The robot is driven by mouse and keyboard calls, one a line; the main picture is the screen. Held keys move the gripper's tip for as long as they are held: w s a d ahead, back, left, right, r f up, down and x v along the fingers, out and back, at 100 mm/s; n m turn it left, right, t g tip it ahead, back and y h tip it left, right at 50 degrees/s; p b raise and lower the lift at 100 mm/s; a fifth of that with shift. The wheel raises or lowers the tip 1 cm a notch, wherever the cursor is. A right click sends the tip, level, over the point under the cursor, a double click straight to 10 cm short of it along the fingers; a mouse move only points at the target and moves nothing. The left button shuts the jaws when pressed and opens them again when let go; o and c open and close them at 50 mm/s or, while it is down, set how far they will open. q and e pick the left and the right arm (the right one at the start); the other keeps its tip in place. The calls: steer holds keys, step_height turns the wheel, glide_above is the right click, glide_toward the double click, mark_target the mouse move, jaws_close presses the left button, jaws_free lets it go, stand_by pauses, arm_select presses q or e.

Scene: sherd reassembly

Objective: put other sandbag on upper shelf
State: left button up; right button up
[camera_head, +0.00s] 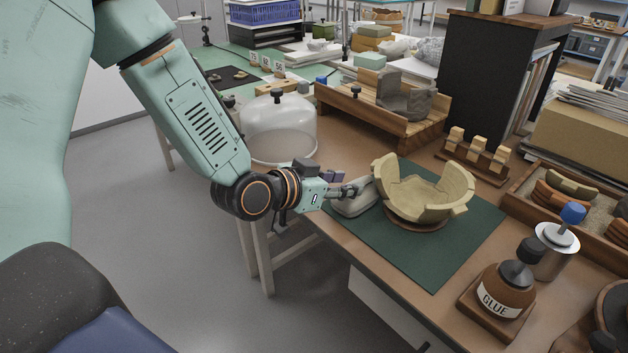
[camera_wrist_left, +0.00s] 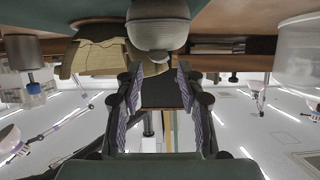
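A grey sandbag (camera_head: 354,203) lies on the near left edge of the green mat, beside the bowl. My left gripper (camera_head: 350,189) reaches in from the left, with its fingers at the bag's upper side. In the left wrist view the scene appears upside down; the gripper (camera_wrist_left: 160,76) has its fingers spread with a gap between them, and the rounded grey bag (camera_wrist_left: 158,30) is beyond the tips, not clamped. A wooden stepped rack (camera_head: 345,104) stands behind, with dark grey blocky forms (camera_head: 405,98) on it. My right gripper is not in view.
A tan broken bowl (camera_head: 425,192) stands on the green mat (camera_head: 448,248), close right of the fingers. A clear dome (camera_head: 278,125) is behind the arm. A peg stand (camera_head: 473,158), glue bottle (camera_head: 497,290) and metal can (camera_head: 555,250) stand to the right.

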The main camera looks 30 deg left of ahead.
arm_select(q)
steer(key=p+v, duration=0.8)
steer(key=v, duration=0.1)
steer(key=shift+s+r, duration=0.15)
steer(key=shift+s, duration=0.05)
stand_by(0.3)
